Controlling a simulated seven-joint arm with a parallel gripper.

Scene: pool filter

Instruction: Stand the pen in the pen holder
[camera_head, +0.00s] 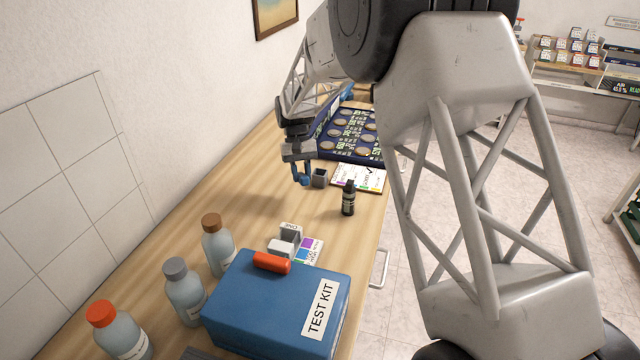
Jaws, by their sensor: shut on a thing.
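My gripper (301,181), with blue fingertips, is low over the wooden counter on the far side. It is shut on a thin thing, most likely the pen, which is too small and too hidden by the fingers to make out. A small dark grey square cup with an open top, which looks like the pen holder (319,180), stands upright just right of the fingertips. I cannot tell whether the fingers touch it.
A white card (359,178) lies right of the cup, with a dark dropper bottle (348,198) in front. A navy tray of round pieces (350,133) lies behind. Nearer are a blue test kit box (270,305), a red cylinder (272,263) and several capped bottles (185,292).

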